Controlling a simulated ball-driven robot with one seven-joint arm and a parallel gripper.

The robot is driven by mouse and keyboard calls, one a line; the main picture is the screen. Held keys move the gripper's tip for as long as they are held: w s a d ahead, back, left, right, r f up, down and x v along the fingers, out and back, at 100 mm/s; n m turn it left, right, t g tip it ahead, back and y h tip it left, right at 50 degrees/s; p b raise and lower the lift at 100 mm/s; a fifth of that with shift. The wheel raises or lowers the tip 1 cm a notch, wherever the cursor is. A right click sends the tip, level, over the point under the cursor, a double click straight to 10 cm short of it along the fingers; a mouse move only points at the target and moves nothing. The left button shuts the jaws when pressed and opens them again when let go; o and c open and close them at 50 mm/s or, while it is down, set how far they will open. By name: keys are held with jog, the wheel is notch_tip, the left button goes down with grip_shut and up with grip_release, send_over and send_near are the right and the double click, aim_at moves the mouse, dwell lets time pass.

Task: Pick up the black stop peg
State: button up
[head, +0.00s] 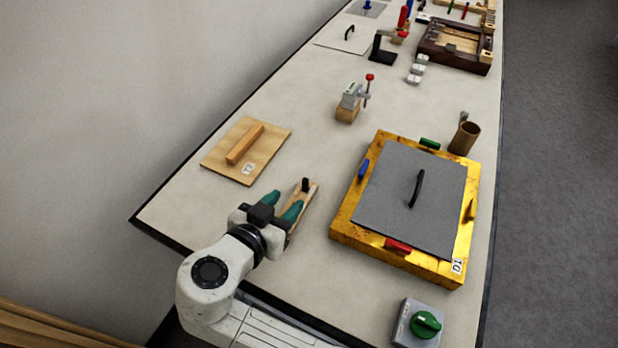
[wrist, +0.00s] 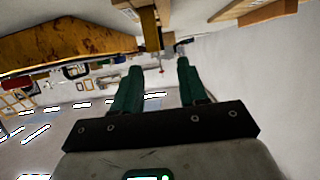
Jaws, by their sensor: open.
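A small black peg (head: 305,184) stands upright at the far end of a narrow wooden block (head: 304,205) on the table in the head view. My gripper (head: 285,203) is open, its two green fingers pointing toward the peg from the near side. The fingers are over or beside the near part of the block, short of the peg; their exact height is unclear. In the wrist view, the gripper (wrist: 158,72) shows a gap between its fingers, with a wooden piece (wrist: 150,28) beyond. I cannot make out the peg there for certain.
A yellow frame (head: 345,226) with a grey handled plate (head: 390,195) stands right of the block. A wooden board (head: 225,165) with a bar lies to the left. A clamp on a wooden base (head: 347,113) stands farther back. A green-knob box (head: 404,330) sits front right.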

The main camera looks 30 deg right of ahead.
aim_at(304, 183)
jog(key=p+x, duration=0.2)
jog(key=x, duration=0.6)
jog(key=shift+w+d, duration=0.2)
jog(key=shift+d, duration=0.05)
jog(key=shift+f, duration=0.1)
grip_shut()
